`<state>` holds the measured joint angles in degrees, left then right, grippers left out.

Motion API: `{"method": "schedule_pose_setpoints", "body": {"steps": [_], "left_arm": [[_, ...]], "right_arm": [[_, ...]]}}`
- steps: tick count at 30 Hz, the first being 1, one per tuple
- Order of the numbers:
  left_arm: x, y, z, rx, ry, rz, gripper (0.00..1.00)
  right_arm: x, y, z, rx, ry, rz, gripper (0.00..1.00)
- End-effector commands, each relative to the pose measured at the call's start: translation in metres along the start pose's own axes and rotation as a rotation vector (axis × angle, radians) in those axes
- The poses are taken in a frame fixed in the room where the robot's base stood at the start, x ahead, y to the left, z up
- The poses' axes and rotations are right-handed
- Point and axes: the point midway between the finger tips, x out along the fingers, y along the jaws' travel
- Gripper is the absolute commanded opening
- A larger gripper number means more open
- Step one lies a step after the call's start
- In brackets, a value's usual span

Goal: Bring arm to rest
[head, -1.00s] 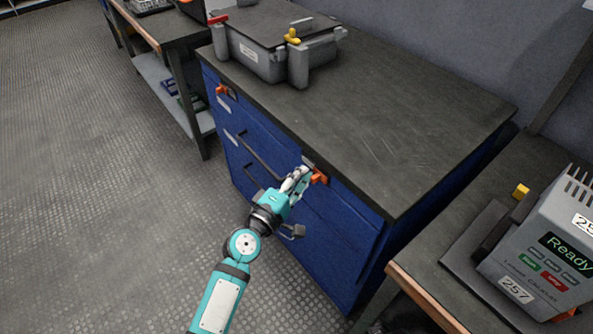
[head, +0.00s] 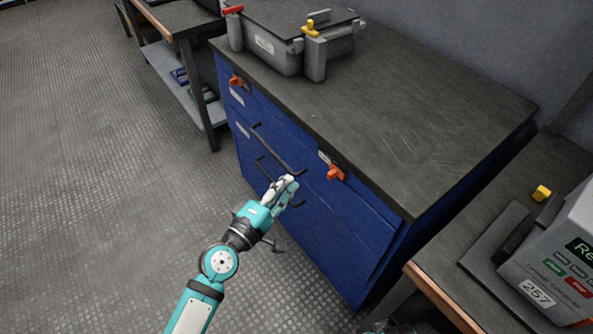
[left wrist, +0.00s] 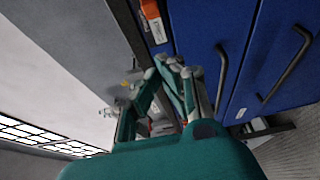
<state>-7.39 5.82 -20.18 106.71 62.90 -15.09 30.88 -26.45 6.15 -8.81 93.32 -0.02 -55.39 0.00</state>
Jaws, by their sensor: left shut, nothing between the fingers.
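My left arm comes in from the lower left of the head view. Its teal left gripper (head: 287,184) is shut and empty, in front of the blue drawer cabinet (head: 350,240). It looks apart from the orange latch (head: 336,173) to its right. In the left wrist view the shut fingers (left wrist: 175,70) point toward the cabinet front, with an orange latch (left wrist: 150,12) above them.
A grey case (head: 290,45) stands on the dark cabinet top. Black drawer handles (head: 275,150) stick out near the left gripper. A bench with a grey device (head: 555,260) is at the right. Open floor (head: 90,180) lies to the left.

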Motion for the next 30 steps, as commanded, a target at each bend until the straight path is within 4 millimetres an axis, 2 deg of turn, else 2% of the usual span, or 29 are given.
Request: {"method": "schedule_pose_setpoints", "body": {"steps": [6, 23, 26, 29, 30], "left_arm": [[-0.014, 0.000, 0.000, -0.001, -0.001, 0.000, 0.00], [-0.015, -0.003, 0.000, 0.008, -0.002, -0.007, 0.00], [-0.020, -0.024, 0.003, 0.078, -0.016, -0.067, 0.00], [-0.036, -0.072, 0.006, 0.235, -0.059, -0.206, 0.00], [-0.046, -0.097, 0.008, 0.314, -0.087, -0.281, 0.00]], "right_arm": [[-0.007, -0.002, -0.010, 0.001, 0.019, -0.003, 0.00], [-0.007, -0.004, -0.014, 0.002, 0.025, -0.006, 0.00], [-0.007, -0.004, -0.014, 0.002, 0.025, -0.006, 0.00], [-0.007, -0.003, -0.014, 0.002, 0.024, -0.005, 0.00], [-0.007, -0.003, -0.013, 0.002, 0.024, -0.005, 0.00]]}}
